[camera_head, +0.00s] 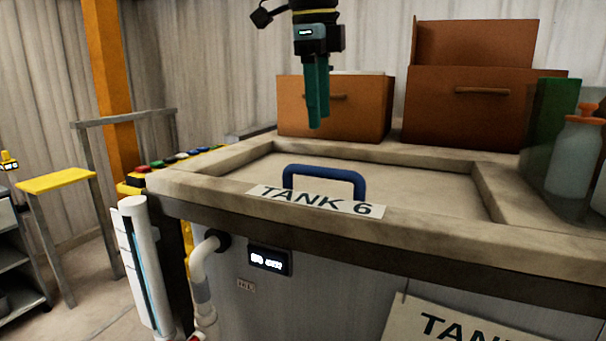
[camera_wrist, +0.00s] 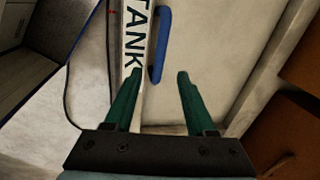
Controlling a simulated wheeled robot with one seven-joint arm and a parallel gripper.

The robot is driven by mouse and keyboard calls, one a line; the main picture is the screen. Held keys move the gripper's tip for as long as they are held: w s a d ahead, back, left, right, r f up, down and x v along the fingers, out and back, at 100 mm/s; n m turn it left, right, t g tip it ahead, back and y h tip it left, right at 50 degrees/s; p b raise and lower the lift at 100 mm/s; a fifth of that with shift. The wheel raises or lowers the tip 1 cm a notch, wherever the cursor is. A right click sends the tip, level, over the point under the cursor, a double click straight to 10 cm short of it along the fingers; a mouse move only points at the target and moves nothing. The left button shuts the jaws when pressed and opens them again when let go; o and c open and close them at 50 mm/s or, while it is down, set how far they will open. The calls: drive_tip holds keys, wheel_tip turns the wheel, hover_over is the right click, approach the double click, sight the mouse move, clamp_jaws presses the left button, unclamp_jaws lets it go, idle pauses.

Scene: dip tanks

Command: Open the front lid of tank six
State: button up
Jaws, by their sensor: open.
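The lid of tank six (camera_head: 410,187) is a flat, pale panel lying shut inside a raised stone-like rim. A blue U-shaped handle (camera_head: 324,172) stands at its front edge, just behind a white "TANK 6" label (camera_head: 316,201). My gripper (camera_head: 319,122) points down above the lid, behind and above the handle, apart from it. In the wrist view my gripper (camera_wrist: 160,75) has its two green fingers spread with nothing between them. The blue handle (camera_wrist: 160,47) shows there beyond the fingertips, beside the label (camera_wrist: 136,40).
Two brown boxes (camera_head: 470,112) with handles stand behind the lid. A clear bottle with an orange cap (camera_head: 574,155) and a green container (camera_head: 548,110) stand at the right. A yellow-topped stand (camera_head: 55,181) is at the left. The lid's top is clear.

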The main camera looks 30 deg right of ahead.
sight(327, 169)
drive_tip(key=shift+m, duration=0.4)
drive_tip(key=f, duration=0.3)
drive_tip(key=d+f, duration=0.1)
drive_tip(key=f, duration=0.2)
drive_tip(key=d+f, duration=0.1)
drive_tip(key=f, duration=0.3)
drive_tip(key=shift+w+d+p, duration=0.1)
drive_tip(key=shift+w+p, duration=0.1)
drive_tip(key=shift+p, duration=0.15)
clamp_jaws()
idle(0.7)
